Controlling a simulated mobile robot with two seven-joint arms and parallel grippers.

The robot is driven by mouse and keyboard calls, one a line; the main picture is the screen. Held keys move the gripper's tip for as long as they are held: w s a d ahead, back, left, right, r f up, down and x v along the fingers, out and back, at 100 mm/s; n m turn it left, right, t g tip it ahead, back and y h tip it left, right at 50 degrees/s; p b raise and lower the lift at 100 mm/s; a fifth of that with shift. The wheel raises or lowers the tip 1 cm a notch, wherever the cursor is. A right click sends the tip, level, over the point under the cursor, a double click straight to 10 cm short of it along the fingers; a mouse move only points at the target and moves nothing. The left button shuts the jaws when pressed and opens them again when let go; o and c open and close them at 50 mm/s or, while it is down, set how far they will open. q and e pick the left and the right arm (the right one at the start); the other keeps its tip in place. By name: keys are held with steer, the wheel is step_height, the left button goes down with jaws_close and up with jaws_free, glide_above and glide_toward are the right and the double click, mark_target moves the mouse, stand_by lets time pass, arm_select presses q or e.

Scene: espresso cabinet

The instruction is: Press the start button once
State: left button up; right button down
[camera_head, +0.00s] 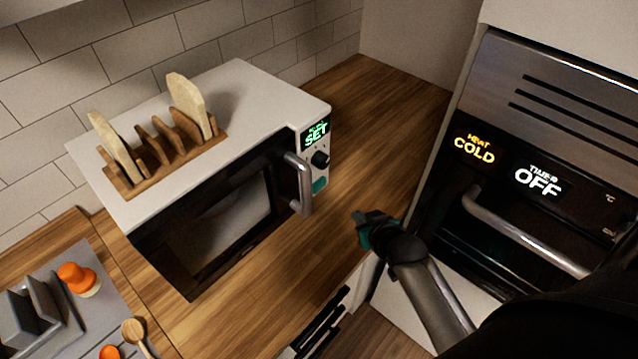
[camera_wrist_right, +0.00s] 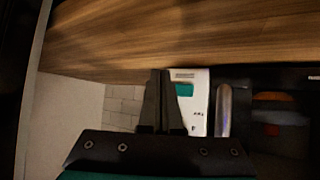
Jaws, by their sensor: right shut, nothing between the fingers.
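A white microwave (camera_head: 215,130) with a dark door stands on the wooden counter. The teal button also shows in the wrist view (camera_wrist_right: 184,89), just right of the fingertips. My right gripper (camera_head: 362,222) is shut and empty, to the right of the panel in the head view and apart from it. In the wrist view its fingers (camera_wrist_right: 161,78) are together and cover part of the panel's edge. My left gripper is out of view.
The microwave's metal handle (camera_head: 298,184) sticks out beside the panel. A wooden rack (camera_head: 165,160) with bread slices stands on top. An oven (camera_head: 540,150) with displays reading COLD and OFF is at right. The counter (camera_head: 385,115) behind my right gripper is clear.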

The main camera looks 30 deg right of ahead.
mark_target(319, 185)
steer(key=shift+w+d+r+h, duration=0.1)
steer(key=shift+w+d+h, duration=0.2)
steer(key=shift+d, duration=0.2)
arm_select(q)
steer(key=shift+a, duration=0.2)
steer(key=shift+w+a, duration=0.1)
arm_select(e)
steer(key=shift+a, duration=0.1)
steer(key=shift+w, duration=0.15)
steer(key=w+a+b, duration=0.1)
steer(key=w, duration=0.1)
steer(key=w+a+b, duration=0.1)
steer(key=w, duration=0.1)
steer(key=w+b, duration=0.1)
steer(key=w, duration=0.1)
steer(key=shift+w+a, duration=0.3)
steer(key=shift+a, duration=0.1)
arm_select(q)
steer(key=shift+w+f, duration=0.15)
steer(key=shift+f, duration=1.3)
arm_select(e)
steer(key=shift+w+a, duration=0.25)
steer(key=shift+w, duration=0.35)
steer(key=shift+w, duration=0.15)
steer(key=shift+w+a, duration=0.15)
steer(key=shift+w, duration=0.1)
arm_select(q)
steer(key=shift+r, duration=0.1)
